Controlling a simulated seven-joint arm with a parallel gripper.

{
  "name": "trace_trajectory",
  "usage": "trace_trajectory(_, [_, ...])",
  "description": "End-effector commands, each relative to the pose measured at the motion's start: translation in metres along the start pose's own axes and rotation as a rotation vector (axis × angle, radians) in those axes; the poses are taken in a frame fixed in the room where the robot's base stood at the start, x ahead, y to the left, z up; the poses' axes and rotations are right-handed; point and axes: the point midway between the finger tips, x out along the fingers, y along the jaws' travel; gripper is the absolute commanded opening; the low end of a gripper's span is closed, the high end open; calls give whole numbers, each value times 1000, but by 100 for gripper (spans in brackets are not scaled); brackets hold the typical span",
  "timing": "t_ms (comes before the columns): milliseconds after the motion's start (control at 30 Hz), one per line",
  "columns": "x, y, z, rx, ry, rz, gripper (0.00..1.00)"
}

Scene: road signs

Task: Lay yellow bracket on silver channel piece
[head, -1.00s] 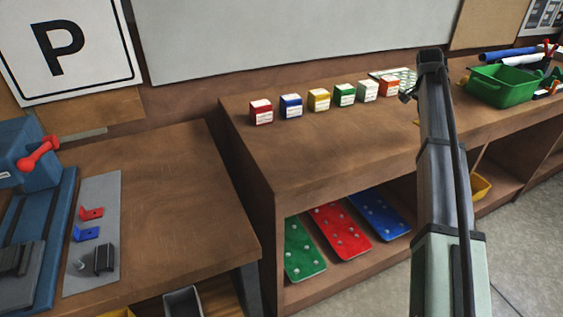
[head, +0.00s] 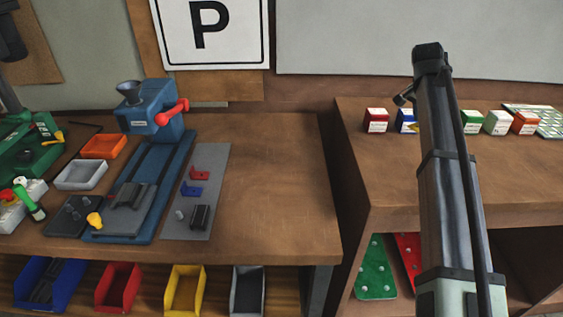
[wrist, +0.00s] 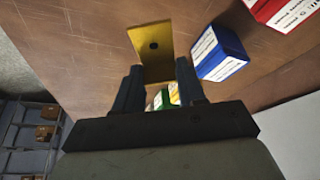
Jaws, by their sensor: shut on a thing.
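My gripper (wrist: 157,75) is shut on the yellow bracket (wrist: 153,42), a flat yellow plate with a dark round hole, in the wrist view. It is held above the brown bench top, beside the blue-and-white box. In the head view my arm stands at the right and the held bracket cannot be made out. On the left bench a grey mat (head: 222,160) bears a red bracket (head: 199,173), a blue bracket (head: 191,190), a small grey piece (head: 180,214) and a dark ribbed block (head: 200,217). I cannot tell for certain which piece is the silver channel.
A blue press with a red handle (head: 152,115) stands left of the mat. The bench right of the mat is clear. Coloured boxes, among them a red one (head: 376,121), line the right bench. Bins, including a yellow one (head: 184,290), sit under the left bench.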

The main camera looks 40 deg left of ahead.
Motion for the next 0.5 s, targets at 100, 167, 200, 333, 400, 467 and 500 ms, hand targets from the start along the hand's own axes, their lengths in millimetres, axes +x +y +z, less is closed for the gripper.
trace_trajectory(100, [-10,-32,43,-74,0,-31,10])
trace_trajectory(167, [-14,-46,64,-110,0,-46,10])
trace_trajectory(200, [-18,-55,78,-134,0,-56,10])
trace_trajectory(333, [-28,-82,124,-210,0,-87,10])
trace_trajectory(400, [-34,-96,149,-251,-1,-104,10])
trace_trajectory(467, [-40,-106,171,-286,0,-119,10])
trace_trajectory(500, [-43,-113,186,-308,0,-128,10])
